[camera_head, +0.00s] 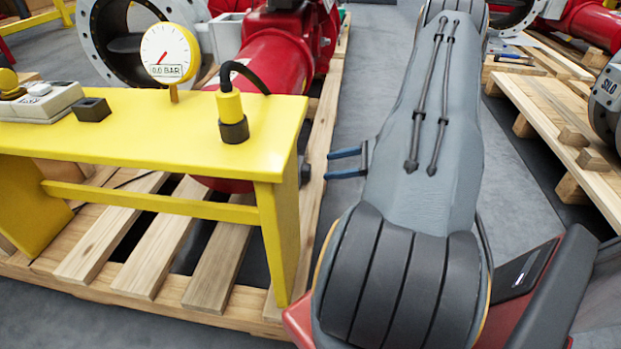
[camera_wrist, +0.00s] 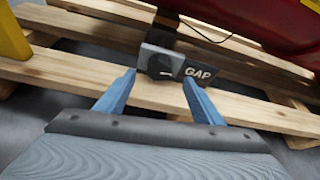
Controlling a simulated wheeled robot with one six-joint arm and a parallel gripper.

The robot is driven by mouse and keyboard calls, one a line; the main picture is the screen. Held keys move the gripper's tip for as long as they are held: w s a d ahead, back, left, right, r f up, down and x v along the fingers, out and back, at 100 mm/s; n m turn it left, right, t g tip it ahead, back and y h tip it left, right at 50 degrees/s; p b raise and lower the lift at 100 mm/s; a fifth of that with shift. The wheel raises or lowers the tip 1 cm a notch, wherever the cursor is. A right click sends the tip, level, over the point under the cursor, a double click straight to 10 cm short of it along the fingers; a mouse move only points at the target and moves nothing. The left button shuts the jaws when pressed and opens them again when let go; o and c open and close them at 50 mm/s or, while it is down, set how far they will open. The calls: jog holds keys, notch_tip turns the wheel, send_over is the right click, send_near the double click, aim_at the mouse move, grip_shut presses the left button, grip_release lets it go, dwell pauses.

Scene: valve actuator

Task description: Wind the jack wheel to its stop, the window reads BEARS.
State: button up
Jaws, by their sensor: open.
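The jack wheel looks to be the small dark round knob (camera_wrist: 160,66) on a grey block low at the pallet in the wrist view. Next to it a dark window (camera_wrist: 199,73) reads GAP in white letters. My gripper (camera_wrist: 158,77) has two blue fingers, spread apart and empty. In the wrist view the fingertips frame the knob from either side; contact is not visible. In the head view my gripper (camera_head: 328,165) points left, just right of a small dark part at the yellow bench's leg. The knob's face and window cannot be made out there.
A yellow bench (camera_head: 150,140) carries a gauge (camera_head: 167,54) and a black-cabled yellow plug (camera_head: 231,112). A red actuator body (camera_head: 275,55) lies behind it on a wooden pallet (camera_head: 150,240). Another pallet (camera_head: 550,105) stands at right. Grey floor separates the pallets.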

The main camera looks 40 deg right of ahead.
aim_at(307, 172)
jog(key=shift+b+x, duration=1.85)
jog(key=shift+x, duration=2.15)
jog(key=shift+d, duration=0.1)
jog(key=c, duration=1)
